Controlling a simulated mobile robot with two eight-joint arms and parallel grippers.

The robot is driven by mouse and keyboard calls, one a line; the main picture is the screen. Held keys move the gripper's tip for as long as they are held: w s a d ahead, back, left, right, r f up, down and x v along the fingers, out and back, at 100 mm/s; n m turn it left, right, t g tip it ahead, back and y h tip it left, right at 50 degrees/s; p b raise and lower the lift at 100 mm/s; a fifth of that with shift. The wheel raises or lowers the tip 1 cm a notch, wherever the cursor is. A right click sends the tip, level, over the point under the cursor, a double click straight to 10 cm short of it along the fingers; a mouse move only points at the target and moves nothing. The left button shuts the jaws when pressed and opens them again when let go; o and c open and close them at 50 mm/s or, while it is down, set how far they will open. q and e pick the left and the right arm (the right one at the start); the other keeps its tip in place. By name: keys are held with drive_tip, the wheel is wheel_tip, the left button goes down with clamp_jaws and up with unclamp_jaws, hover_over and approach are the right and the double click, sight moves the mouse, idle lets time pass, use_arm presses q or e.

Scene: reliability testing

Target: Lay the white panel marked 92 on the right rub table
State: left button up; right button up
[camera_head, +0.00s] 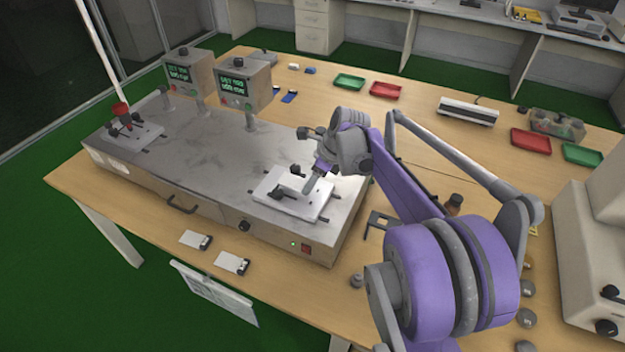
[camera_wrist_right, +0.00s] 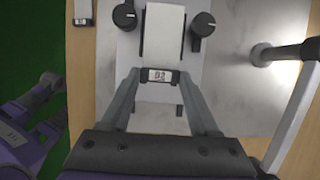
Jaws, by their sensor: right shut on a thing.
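The white panel (camera_wrist_right: 164,32) has a dark end clip with a label that appears to read 92. My right gripper (camera_wrist_right: 159,77) is shut on that clip end. In the wrist view the panel extends away between two black knobs, over the white right rub table (camera_wrist_right: 192,63). In the head view my right gripper (camera_head: 318,180) is at the right rub table (camera_head: 308,207), and its wrist partly hides the panel. I cannot tell whether the panel touches the table.
Two white panels with dark clips (camera_head: 194,240) (camera_head: 231,262) lie on the wooden bench in front of the machine. Two display boxes (camera_head: 243,82) (camera_head: 188,72) stand behind. Red and green trays lie farther back.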

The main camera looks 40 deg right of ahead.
drive_tip(key=shift+f, duration=0.1)
drive_tip(key=shift+f+b, duration=0.4)
drive_tip(key=shift+f, duration=0.15)
drive_tip(key=shift+f, duration=0.1)
drive_tip(key=shift+f+b, duration=0.35)
drive_tip(key=shift+f, duration=0.05)
drive_tip(key=shift+f, duration=0.25)
idle(0.3)
drive_tip(key=o, duration=1.4)
drive_tip(key=shift+r, duration=0.15)
